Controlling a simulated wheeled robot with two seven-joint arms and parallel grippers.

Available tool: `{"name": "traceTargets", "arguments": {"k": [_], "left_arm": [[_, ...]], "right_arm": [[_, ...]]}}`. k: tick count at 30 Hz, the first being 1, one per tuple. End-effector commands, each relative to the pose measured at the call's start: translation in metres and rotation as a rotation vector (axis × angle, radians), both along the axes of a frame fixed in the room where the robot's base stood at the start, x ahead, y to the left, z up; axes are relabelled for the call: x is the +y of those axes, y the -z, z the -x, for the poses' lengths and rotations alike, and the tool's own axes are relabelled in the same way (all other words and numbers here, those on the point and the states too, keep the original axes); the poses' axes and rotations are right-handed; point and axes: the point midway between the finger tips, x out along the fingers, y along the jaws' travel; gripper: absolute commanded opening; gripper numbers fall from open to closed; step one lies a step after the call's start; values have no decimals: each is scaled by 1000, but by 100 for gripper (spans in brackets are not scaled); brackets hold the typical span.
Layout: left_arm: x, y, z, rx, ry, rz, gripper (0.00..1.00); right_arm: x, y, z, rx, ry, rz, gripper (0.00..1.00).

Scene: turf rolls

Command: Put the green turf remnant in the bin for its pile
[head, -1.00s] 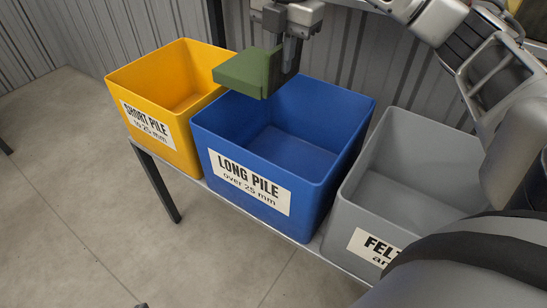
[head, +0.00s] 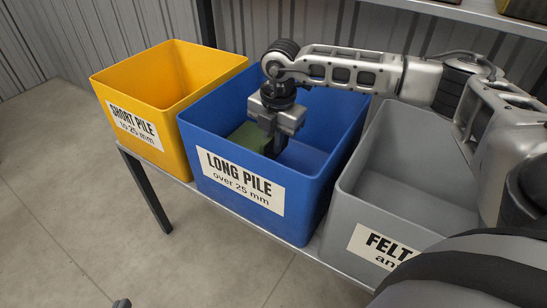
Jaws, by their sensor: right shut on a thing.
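The green turf remnant (head: 248,136) is inside the blue bin (head: 335,135), below the level of its rim; its lower part is hidden by the bin's front wall. The blue bin's label reads "LONG PILE over 25 mm". My right gripper (head: 272,148) points down into the blue bin and is shut on the remnant; its fingertips are partly hidden. The yellow bin (head: 160,85), labelled "SHORT PILE to 25 mm", stands to the left and looks empty.
A grey bin (head: 420,190), its label starting "FELT" and partly cut off, stands at the right and looks empty inside. The bins stand side by side on a low stand. A shelf (head: 480,14) runs above at the back right.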

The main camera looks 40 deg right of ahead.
Motion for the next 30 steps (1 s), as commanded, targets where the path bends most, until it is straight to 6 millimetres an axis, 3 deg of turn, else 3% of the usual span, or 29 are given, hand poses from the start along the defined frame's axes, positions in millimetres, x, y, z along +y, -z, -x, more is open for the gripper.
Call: {"name": "traceTargets", "arguments": {"k": [3, 7, 20, 21, 23, 30], "left_arm": [[-2, -1, 1, -25, 4, 13, 0], [-5, -5, 3, -50, 11, 26, 0], [-5, -7, 5, -58, 15, 27, 0], [-5, -8, 5, -59, 16, 28, 0], [-4, -8, 5, -57, 15, 28, 0], [-4, -8, 4, -59, 12, 29, 0]], "right_arm": [[0, 26, 1, 4, 0, 2, 0], [0, 43, 0, 1, -1, 0, 0], [0, 50, 0, 1, 0, 0, 0], [0, 50, 0, 1, 0, 0, 16], [0, 50, 0, 1, 0, 0, 32], [0, 50, 0, 1, 0, 0, 32]]}}
